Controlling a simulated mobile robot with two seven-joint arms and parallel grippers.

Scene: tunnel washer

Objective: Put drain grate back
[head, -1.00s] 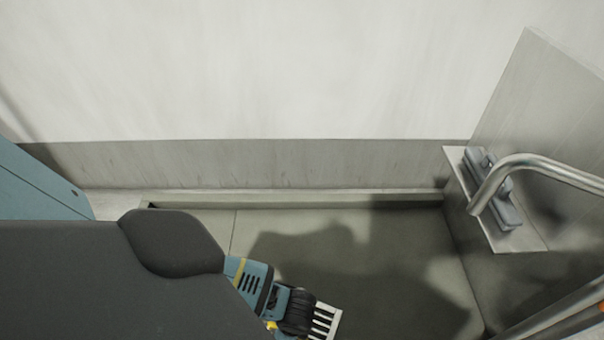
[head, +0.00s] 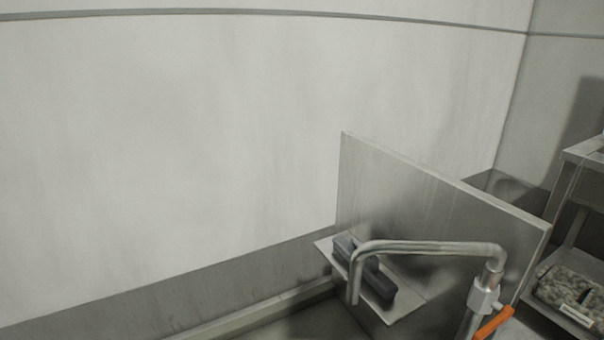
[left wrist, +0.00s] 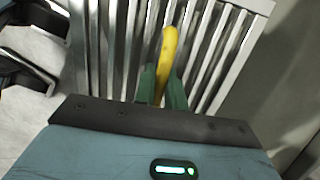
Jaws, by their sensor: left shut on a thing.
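In the left wrist view, the drain grate (left wrist: 207,60) is a panel of pale metal bars with dark gaps between them. It fills the upper middle of that view. A yellow handle (left wrist: 168,50) stands out in front of the bars. My left gripper (left wrist: 163,86) has green fingers and is shut on this handle, one finger on each side. The drain opening is in neither current view. The head view shows neither gripper, and my right gripper cannot be made out in the left wrist view.
In the head view, an upright metal panel (head: 440,210) carries a small ledge (head: 408,306) with a dark grey block (head: 378,284). A bent metal pipe (head: 430,247) with an orange lever (head: 494,323) stands before it. A rack (head: 590,148) is at right. A sunken floor (head: 320,322) shows below.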

